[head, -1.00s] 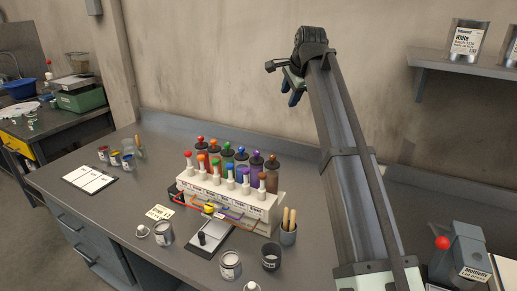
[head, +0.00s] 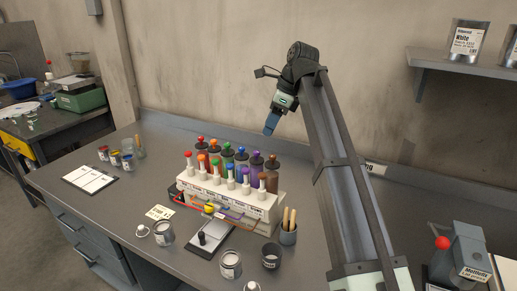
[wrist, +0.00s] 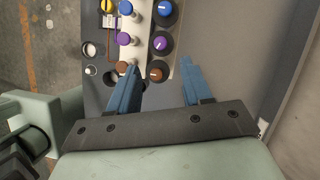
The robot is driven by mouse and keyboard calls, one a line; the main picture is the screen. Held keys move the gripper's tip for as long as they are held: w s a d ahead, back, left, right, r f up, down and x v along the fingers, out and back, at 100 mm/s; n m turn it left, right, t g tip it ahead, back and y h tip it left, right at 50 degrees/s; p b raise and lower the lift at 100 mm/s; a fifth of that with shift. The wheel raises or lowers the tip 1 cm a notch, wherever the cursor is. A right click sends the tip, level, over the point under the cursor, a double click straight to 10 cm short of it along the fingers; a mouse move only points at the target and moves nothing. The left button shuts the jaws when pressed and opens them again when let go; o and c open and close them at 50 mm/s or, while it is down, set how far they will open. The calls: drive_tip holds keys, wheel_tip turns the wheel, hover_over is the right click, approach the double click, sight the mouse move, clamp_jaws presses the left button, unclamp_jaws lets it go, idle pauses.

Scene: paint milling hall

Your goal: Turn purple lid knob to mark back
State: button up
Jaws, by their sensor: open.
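The purple lid knob (head: 256,155) tops a canister in the back row of the dispenser, between the blue and brown ones. In the wrist view the purple lid knob (wrist: 161,43) is a purple disc on a dark round lid, ahead of my fingertips. I cannot make out its mark. My gripper (head: 269,132) hangs above and behind the right end of the row, fingers pointing down. In the wrist view my gripper (wrist: 160,68) is open and empty, and the brown lid (wrist: 157,72) appears between the fingertips.
A front row of coloured-topped plungers, including a purple one (wrist: 126,39), stands close beside the lids. The blue lid (wrist: 163,12) is beyond the purple one. A cup with wooden sticks (head: 288,232) stands front right. The wall is behind the bench.

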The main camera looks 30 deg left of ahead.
sight(257, 151)
drive_tip(key=x, duration=0.9)
drive_tip(key=shift+a+f, duration=0.15)
drive_tip(key=shift+f, duration=0.15)
drive_tip(key=shift+c, duration=0.4)
clamp_jaws()
